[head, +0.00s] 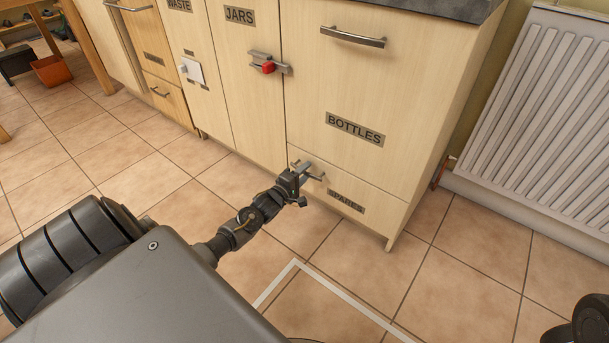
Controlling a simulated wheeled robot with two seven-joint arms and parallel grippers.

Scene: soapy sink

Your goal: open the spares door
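The spares door (368,212) is the low pale wood front under the bottles front, with a dark label that reads SPARES (345,201). It looks closed, level with the cabinet face. A small metal handle (318,177) shows near its upper left corner. My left gripper (304,170) is at that handle, with its fingertips overlapping it in the picture. I cannot tell whether the fingers are closed on the handle or only beside it. My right gripper is not in view.
Above is the bottles front (335,85) with a bar handle. Left of it, the jars door (243,90) has a latch with a red part (268,67). A white radiator (540,110) stands at right. The tiled floor (385,270) before the spares door is clear, with white line markings.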

